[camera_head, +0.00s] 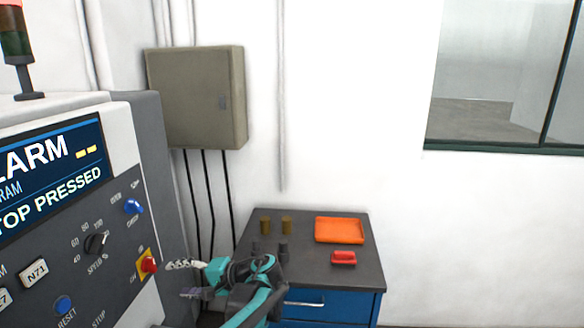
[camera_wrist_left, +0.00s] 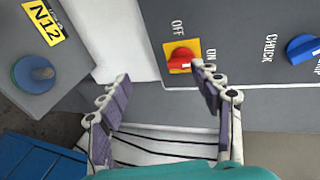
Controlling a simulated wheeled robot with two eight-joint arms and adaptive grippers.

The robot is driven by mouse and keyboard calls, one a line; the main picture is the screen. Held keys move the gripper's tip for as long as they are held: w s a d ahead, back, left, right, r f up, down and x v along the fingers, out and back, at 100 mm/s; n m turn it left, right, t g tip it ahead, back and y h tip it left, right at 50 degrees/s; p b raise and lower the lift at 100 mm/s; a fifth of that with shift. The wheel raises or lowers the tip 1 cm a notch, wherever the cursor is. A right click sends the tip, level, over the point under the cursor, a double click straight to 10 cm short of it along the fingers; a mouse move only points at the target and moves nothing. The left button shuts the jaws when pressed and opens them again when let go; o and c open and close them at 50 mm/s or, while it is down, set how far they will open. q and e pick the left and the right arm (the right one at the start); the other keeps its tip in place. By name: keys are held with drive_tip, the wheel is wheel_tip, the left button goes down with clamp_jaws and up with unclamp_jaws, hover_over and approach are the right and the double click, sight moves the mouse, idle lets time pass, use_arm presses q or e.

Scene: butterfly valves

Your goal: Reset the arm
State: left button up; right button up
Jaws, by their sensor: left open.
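My left gripper (camera_head: 180,278) is open and empty beside the machine's control panel (camera_head: 118,230). Its fingertips point at the red rotary switch (camera_head: 148,265) on a yellow plate, with a small gap in the head view. In the left wrist view the red switch (camera_wrist_left: 180,60) shows beyond the spread fingers (camera_wrist_left: 163,82), close to the right finger; I cannot tell whether that finger touches it. The plate is marked OFF and ON. The screen (camera_head: 48,175) shows ALARM and a line ending in PRESSED. My right gripper is not in view.
A blue RESET button (camera_head: 63,305), a black speed knob (camera_head: 95,243) and a blue knob (camera_head: 133,206) sit on the panel. A cabinet (camera_head: 378,270) carries an orange tray (camera_head: 340,230), a red object (camera_head: 343,258) and small cylinders. A grey box (camera_head: 195,98) hangs on the wall.

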use_arm(q)
drive_tip(key=s+d+f+t+h, duration=0.1)
drive_tip(key=s+d+f+h, duration=0.2)
drive_tip(key=s, duration=0.5)
drive_tip(key=s+d+f+n+t+h, duration=0.1)
drive_tip(key=s+d+f+t+h, duration=0.1)
drive_tip(key=s+d+h, duration=0.3)
drive_tip(key=s+d+f+n+t+h, duration=0.1)
drive_tip(key=s+d+f+h, duration=0.3)
drive_tip(key=s, duration=0.7)
drive_tip(key=shift+s+d+h, duration=0.15)
drive_tip(key=shift+d+h, duration=0.1)
drive_tip(key=shift+h, duration=0.85)
